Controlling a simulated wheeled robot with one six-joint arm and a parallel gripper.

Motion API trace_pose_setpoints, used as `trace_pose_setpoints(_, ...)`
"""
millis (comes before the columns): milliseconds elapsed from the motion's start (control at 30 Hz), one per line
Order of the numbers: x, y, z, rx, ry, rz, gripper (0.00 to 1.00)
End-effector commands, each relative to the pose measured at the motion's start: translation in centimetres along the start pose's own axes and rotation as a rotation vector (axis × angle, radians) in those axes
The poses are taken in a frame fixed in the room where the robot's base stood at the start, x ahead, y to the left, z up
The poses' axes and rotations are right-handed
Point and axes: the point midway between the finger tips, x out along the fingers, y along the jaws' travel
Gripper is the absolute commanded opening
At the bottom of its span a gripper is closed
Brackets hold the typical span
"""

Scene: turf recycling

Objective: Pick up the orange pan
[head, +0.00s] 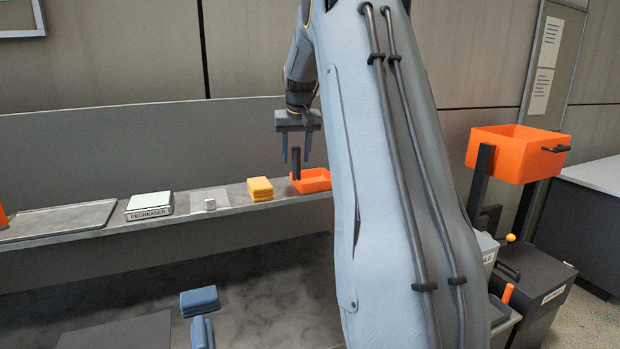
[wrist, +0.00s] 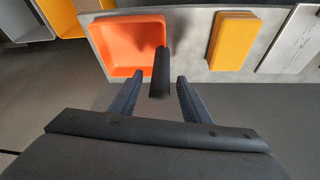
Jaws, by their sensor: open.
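The orange pan (head: 318,181) is a shallow square tray on the shelf, with a dark handle (head: 296,163) at its front left side. In the wrist view the pan (wrist: 125,50) is at the upper left, and its dark handle (wrist: 160,74) points toward me. My gripper (head: 296,160) is open and hangs downward above the shelf. Its two fingertips (wrist: 155,82) are on either side of the handle, with visible gaps. The right part of the pan is hidden behind my arm in the head view.
Yellow sponges (head: 260,189) lie just left of the pan. A larger orange bin (head: 516,152) stands raised at right. Blue blocks (head: 200,302) lie below.

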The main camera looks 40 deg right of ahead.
Motion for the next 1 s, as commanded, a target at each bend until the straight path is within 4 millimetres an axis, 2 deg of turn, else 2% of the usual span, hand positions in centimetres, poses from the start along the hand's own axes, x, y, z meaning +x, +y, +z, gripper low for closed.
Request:
trace_pose_setpoints(67, 0.0, 0.0, 0.0, 0.000, 0.000, 0.000, 0.40)
trace_pose_setpoints(300, 0.0, 0.1, 0.0, 0.001, 0.000, 0.000, 0.00)
trace_pose_setpoints(733, -0.5, 0.0, -0.3, 0.001, 0.004, 0.000, 0.00)
trace_pose_setpoints(867, -2.2, 0.0, -1.1, 0.001, 0.007, 0.000, 0.00)
trace_pose_setpoints(1000, -4.6, 0.0, -2.1, 0.001, 0.007, 0.000, 0.00)
